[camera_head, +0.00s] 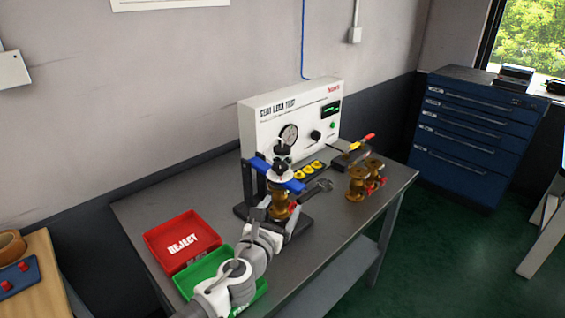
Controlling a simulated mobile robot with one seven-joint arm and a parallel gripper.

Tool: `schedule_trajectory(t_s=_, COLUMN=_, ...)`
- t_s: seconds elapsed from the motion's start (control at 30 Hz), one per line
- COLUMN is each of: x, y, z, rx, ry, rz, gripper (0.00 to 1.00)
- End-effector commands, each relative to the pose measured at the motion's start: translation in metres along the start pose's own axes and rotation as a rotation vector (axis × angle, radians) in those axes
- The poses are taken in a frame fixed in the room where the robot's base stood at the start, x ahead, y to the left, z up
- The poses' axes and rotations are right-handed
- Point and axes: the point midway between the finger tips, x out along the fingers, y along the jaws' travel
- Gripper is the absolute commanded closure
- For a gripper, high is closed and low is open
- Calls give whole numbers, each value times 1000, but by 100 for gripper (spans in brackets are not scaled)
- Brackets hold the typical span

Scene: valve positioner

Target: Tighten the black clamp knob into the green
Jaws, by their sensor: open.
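The black clamp knob (282,149) stands on top of the blue clamp (289,184), over a white disc (280,169). A brass valve (279,204) stands upright under the clamp on a dark base. My gripper (275,214) is open, low in front of the brass valve and below the clamp, apart from the knob. Whether its fingers touch the valve I cannot tell. The green on the knob's scale is too small to make out. My arm reaches in from the bottom and hides part of the base and the green tray (200,272).
The white leak test box (262,121) with a gauge stands behind the clamp. A red reject tray (172,238) lies left. More brass valves (362,184) stand right, and a dark wrench (318,187) lies between. The grey bench (145,215) is bare at its left rear.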

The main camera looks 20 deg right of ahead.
Motion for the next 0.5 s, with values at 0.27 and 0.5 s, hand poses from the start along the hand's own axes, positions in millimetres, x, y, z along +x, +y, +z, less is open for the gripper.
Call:
schedule_trajectory(t_s=0.27, x=-13, y=34, z=21, rx=-105, ry=-88, rz=110, gripper=17)
schedule_trajectory(t_s=0.5, x=6, y=36, z=23, rx=-105, ry=-89, rz=109, gripper=17)
